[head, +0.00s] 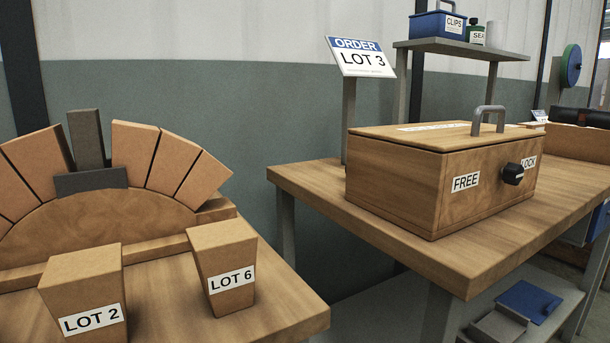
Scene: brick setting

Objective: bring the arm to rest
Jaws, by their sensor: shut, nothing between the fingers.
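My gripper does not show in the head view, so its jaws and whatever is near them cannot be seen. At left, tan wedge bricks (135,150) stand around a half-round wooden form (110,222). An upright dark grey block (86,138) stands among them at the top, with a smaller dark block (90,181) in front of its foot. A LOT 2 block (80,283) and a LOT 6 block (222,250) stand apart on the bench in front. An order sign (361,58) reads LOT 3.
A closed wooden box (395,180) sits on the right bench (310,187); its black knob (513,174) is between FREE and LOCK labels. Its grey handle (487,112) stands up. A raised shelf (450,47) holds a blue CLIPS box (437,24). A gap separates the benches.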

